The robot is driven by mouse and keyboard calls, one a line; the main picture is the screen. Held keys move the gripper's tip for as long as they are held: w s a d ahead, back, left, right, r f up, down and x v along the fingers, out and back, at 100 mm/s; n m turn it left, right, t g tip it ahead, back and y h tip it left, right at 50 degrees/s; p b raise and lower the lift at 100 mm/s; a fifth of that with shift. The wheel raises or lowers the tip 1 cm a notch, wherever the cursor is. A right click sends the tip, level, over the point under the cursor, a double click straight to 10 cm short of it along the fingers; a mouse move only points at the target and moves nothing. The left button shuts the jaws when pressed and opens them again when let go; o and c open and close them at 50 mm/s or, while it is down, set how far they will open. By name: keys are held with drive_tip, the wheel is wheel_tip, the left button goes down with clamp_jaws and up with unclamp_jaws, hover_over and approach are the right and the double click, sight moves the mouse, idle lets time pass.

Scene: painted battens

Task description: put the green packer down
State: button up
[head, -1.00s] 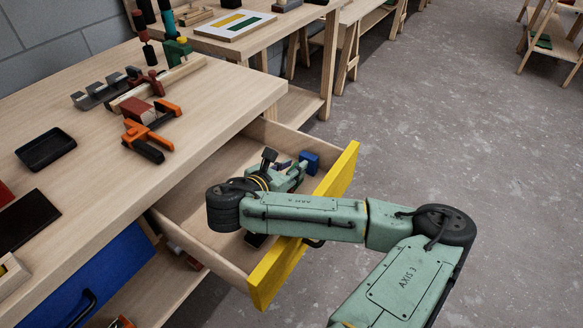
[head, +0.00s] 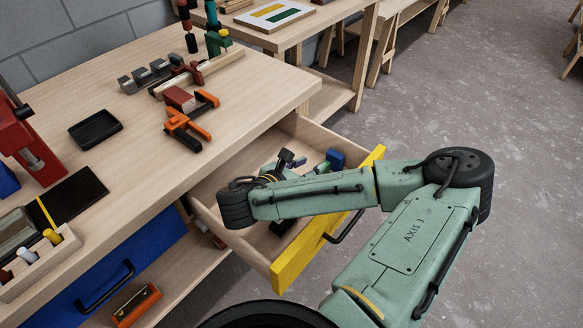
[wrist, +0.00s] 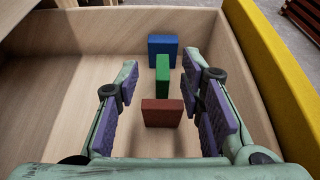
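The green packer (wrist: 162,76) is an upright green block inside the open drawer, seen in the wrist view. My gripper (wrist: 164,82) is open, with its purple-padded fingers spread to the left and right of the green packer. Clear gaps show between the packer and the pads on both sides. A red-brown block (wrist: 162,113) stands in front of it and a blue block (wrist: 162,50) behind it, roughly in one line. In the head view my gripper (head: 304,162) is down in the drawer, and I cannot make out the green packer there.
The drawer has pale wooden walls (wrist: 60,45) and a yellow front (head: 325,222) with a dark handle. Its floor is bare left of the blocks. On the bench above lie an orange clamp (head: 188,124), a black tray (head: 95,129) and a red vise-like tool (head: 30,140).

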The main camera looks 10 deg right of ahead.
drive_tip(key=v, duration=0.7)
drive_tip(key=shift+s+r+b, duration=0.2)
drive_tip(key=shift+s+b, duration=0.05)
drive_tip(key=shift+b, duration=0.1)
drive_tip(key=shift+a, duration=0.1)
